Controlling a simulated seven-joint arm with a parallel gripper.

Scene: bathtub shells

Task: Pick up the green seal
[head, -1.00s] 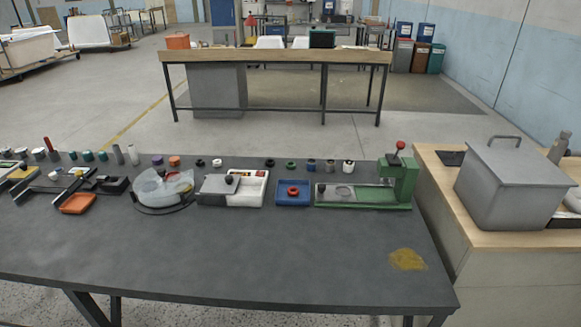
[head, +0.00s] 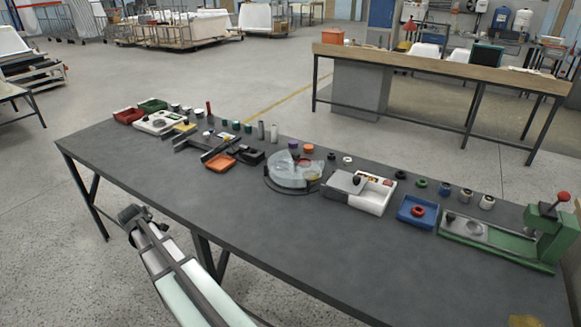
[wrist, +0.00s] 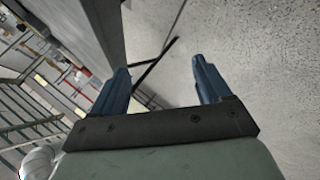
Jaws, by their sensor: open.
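The green seal (head: 421,183) is a small dark green ring at the back of the dark work table, right of centre in the head view. A black ring (head: 401,175) lies to its left and a blue-banded cylinder (head: 445,190) stands to its right. My gripper (wrist: 160,70) shows in the wrist view with its two blue fingers wide apart and nothing between them. In the head view my gripper (head: 133,214) is low in front of the table's front edge, far to the left of the seal. The seal does not show in the wrist view.
The front of the tabletop is mostly clear.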

